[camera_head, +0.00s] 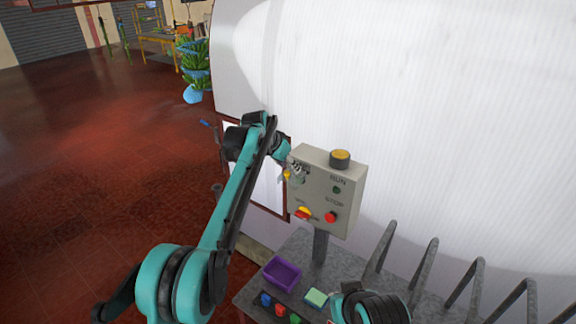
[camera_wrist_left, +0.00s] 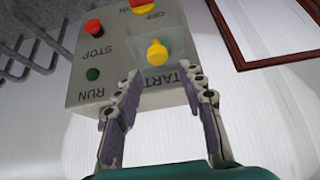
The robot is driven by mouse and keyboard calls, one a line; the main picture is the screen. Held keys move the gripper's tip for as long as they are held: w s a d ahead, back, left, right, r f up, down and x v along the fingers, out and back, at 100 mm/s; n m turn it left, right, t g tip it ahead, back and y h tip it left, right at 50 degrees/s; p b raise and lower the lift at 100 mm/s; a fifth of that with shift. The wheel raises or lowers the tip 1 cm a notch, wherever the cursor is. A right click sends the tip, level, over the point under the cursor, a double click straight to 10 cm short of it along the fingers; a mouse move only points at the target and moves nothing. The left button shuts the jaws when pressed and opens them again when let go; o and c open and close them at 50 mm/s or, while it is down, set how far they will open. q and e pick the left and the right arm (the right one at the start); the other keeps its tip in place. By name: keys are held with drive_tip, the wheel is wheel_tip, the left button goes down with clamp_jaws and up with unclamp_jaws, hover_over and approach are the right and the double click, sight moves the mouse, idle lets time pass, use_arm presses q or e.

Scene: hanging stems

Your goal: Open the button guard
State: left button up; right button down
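The grey control box (camera_head: 325,195) stands on a post. In the left wrist view the box (camera_wrist_left: 85,68) appears upside down, with a yellow button (camera_wrist_left: 157,54) beside the START label. A faint clear guard (camera_wrist_left: 178,40) seems to surround this button; its edges are hard to make out, and I cannot tell its lid position. My left gripper (camera_head: 296,172) is at the upper left of the box face. In the wrist view its two fingers (camera_wrist_left: 160,80) are apart, on either side of the START label, with nothing seen between them.
The box carries a red STOP button (camera_head: 331,217), a green RUN light (camera_head: 337,190), a red and yellow switch (camera_head: 304,213) and a yellow-topped knob (camera_head: 340,156). Below, a grey table (camera_head: 330,278) holds a purple bin (camera_head: 283,274) and small coloured blocks. Metal bars (camera_head: 425,262) rise at right.

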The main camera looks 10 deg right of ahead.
use_arm(q)
drive_tip(key=shift+a+r, duration=0.15)
drive_tip(key=shift+r, duration=0.1)
drive_tip(key=v, duration=1.1)
drive_tip(key=shift+s+r, duration=0.2)
